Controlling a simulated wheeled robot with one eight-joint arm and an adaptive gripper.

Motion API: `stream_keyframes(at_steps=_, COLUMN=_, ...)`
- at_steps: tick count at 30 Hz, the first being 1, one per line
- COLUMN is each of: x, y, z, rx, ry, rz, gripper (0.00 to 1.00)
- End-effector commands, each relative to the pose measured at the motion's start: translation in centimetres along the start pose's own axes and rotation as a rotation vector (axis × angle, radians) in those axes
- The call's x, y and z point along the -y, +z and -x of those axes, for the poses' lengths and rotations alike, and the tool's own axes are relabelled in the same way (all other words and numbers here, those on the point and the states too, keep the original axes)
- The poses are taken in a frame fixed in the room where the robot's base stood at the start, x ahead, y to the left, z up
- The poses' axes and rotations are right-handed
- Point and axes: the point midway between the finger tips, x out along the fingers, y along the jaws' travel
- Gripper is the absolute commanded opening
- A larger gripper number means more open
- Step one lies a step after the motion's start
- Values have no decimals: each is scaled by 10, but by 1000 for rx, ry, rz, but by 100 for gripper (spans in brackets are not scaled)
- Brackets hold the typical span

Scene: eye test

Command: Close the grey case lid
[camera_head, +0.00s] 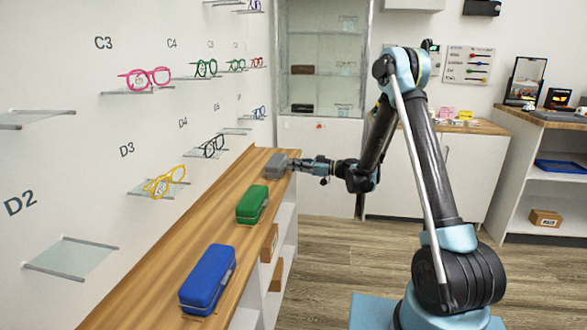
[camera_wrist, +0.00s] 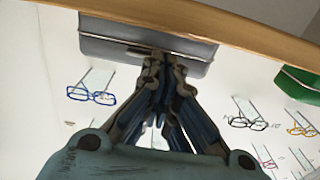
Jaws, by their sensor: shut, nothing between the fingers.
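The grey case (camera_head: 276,164) sits near the far end of the wooden counter top in the head view. In the wrist view, which appears upside down, the grey case (camera_wrist: 110,28) lies against the counter, with a seam between its two halves. The lid looks down on the base, but I cannot tell whether it is fully closed. My gripper (camera_head: 291,165) is shut and empty at the right side of the case. In the wrist view my gripper's fingertips (camera_wrist: 165,60) overlap the case front; contact cannot be told.
A green case (camera_head: 252,204) and a blue case (camera_head: 208,278) lie nearer on the counter (camera_head: 160,290), both shut. Glasses, such as a yellow pair (camera_head: 164,182), rest on wall shelves to the left. A glass cabinet (camera_head: 322,60) stands behind. Floor right of the counter is clear.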

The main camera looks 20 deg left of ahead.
Motion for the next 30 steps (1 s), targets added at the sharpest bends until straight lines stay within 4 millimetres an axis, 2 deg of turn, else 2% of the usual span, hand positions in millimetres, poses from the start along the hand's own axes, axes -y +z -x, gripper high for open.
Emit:
stream_keyframes(at_steps=11, x=0, y=-36, z=2, rx=0, ry=1, rz=-1, gripper=0)
stream_keyframes(at_steps=24, x=-1, y=11, z=59, rx=0, ry=2, rz=-1, gripper=0)
stream_keyframes(at_steps=30, x=-1, y=23, z=76, rx=0, ry=1, rz=-1, gripper=0)
